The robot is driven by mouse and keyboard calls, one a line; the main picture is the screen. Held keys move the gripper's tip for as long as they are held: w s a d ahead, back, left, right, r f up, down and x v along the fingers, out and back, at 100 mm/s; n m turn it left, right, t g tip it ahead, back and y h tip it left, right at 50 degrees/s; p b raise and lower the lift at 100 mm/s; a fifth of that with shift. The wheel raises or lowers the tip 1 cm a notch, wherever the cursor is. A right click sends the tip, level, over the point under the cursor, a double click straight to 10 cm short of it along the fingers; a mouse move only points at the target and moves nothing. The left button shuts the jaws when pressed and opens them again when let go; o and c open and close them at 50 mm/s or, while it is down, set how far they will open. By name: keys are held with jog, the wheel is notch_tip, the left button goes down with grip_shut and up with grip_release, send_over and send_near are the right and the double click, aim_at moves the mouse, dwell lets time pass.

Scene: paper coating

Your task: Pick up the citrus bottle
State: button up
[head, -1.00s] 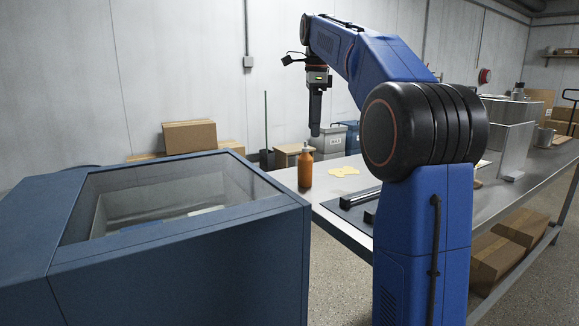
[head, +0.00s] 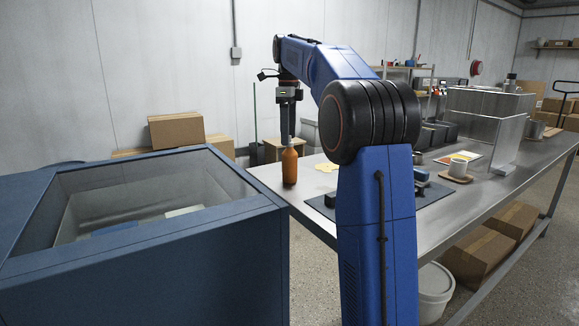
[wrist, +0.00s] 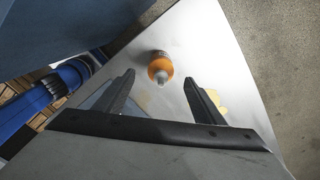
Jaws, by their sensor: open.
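The citrus bottle (head: 290,166) is orange with a pale cap and stands upright on the near left corner of the metal table (head: 440,217). In the wrist view the bottle (wrist: 160,69) is seen from above, just beyond and between the two fingertips. My gripper (wrist: 158,80) is open, with a finger on each side and nothing held. In the head view my gripper (head: 288,136) points down right at the bottle and overlaps its top. I cannot tell from there how much gap is left between them.
A blue bin with a clear window (head: 150,215) stands close left of the bottle. Yellow patches (head: 327,167) lie on the table beside it. Cardboard boxes (head: 176,130) stand behind the bin.

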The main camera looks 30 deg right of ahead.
aim_at(290, 158)
jog(key=shift+d+f, duration=0.2)
jog(key=shift+f, duration=4.45)
jog(key=c, duration=1.3)
